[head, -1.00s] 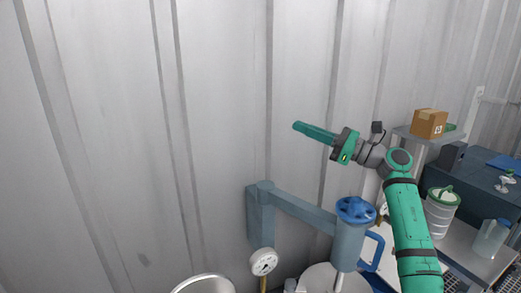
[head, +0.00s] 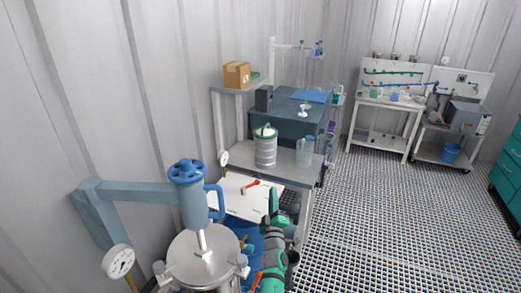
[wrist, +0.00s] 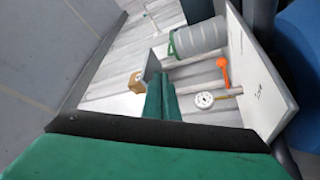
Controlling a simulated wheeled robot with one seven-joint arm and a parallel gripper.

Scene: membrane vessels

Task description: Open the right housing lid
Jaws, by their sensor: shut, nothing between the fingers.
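The vessel lid (head: 196,258) is a round metal cover at the bottom of the head view, with clamp knobs at its rim. It looks shut. A blue-grey davit arm (head: 140,192) from the wall carries a cylinder (head: 193,208) with a blue handwheel (head: 186,172) and a blue loop handle (head: 215,199) above the lid. My gripper (head: 273,196) is to the right of the lid, clear of it and of the handle. Its green fingers (wrist: 161,100) are together and hold nothing in the wrist view. The vessel body is mostly cut off below.
A pressure gauge (head: 119,261) is left of the lid. The grating floor (head: 390,220) at right is open.

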